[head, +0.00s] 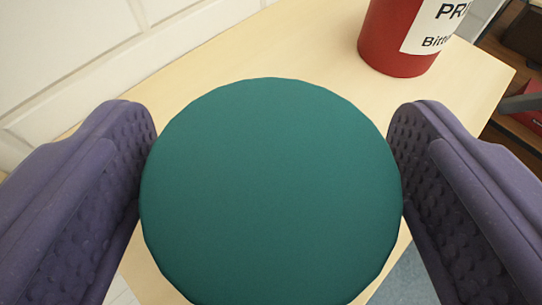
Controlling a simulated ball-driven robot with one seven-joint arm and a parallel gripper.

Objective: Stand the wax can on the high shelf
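A round teal can top (270,190) fills the middle of the view, seen from its flat end. I take it to be the wax can; no label shows on it. My gripper (271,175) has a purple, dimpled finger on each side of it, and both pads meet its edges. The can's sides and base are hidden, so I cannot tell whether it rests on the pale wooden surface (300,42) behind it. I cannot tell whether that surface is the high shelf.
A red can (385,40) with a white label, partly reading "PRI" and "Bitte", stands on the wood at the upper right. A white panelled wall (70,60) borders the wood at left. Darker shelving with red items (535,118) lies beyond the right edge.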

